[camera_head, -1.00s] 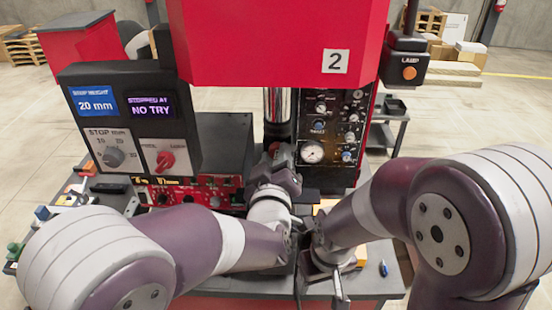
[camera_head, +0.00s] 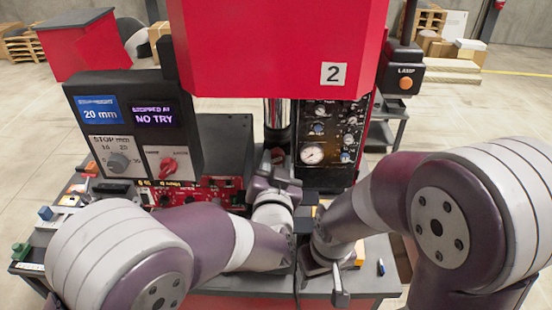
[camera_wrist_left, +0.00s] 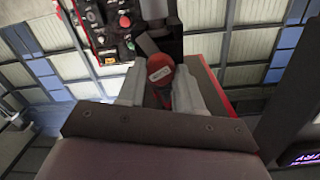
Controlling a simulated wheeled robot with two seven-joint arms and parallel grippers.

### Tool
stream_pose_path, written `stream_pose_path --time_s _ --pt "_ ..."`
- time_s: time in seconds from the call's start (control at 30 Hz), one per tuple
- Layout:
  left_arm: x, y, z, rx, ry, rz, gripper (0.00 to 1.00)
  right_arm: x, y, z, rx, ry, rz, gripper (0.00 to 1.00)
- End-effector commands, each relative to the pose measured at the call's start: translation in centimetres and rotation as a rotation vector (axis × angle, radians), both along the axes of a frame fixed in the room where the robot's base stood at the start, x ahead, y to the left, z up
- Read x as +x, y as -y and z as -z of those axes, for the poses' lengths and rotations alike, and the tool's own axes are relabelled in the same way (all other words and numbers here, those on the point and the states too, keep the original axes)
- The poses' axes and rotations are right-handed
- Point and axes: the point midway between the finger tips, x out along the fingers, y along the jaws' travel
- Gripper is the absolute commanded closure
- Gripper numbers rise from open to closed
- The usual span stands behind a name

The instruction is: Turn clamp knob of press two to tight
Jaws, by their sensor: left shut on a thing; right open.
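Press two is the red machine (camera_head: 278,45) with a "2" label, in the middle of the head view. My left gripper (camera_wrist_left: 160,88) is shut on the red clamp knob (camera_wrist_left: 160,74), which sits between its two fingers in the left wrist view. In the head view, the left gripper (camera_head: 275,175) is at the press front, below the steel column (camera_head: 277,115), and its fingers are partly hidden. My right gripper (camera_head: 327,270) is low over the bench, right of the left wrist. It is open, and no object shows in it.
The left control box (camera_head: 130,120) reads 20 mm and "NO TRY". A gauge panel (camera_head: 335,130) stands right of the column. A red circuit panel (camera_head: 185,190) lies left of my left gripper. A blue pen-like item (camera_head: 381,267) lies on the bench at right.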

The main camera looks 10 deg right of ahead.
Motion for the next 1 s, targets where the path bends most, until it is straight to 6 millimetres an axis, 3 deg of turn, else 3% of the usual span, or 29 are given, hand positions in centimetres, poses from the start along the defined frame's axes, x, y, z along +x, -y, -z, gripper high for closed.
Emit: stream_pose_path --time_s 0.5,1.0 --pt "0.0 0.1 -0.2 0.363 0.105 0.000 0.95 0.0 0.0 -2.5 0.000 0.000 0.000 0.32" --pt "0.0 0.1 0.0 0.464 0.133 0.000 0.95 0.0 0.0 -3.0 0.000 0.000 0.000 0.32"
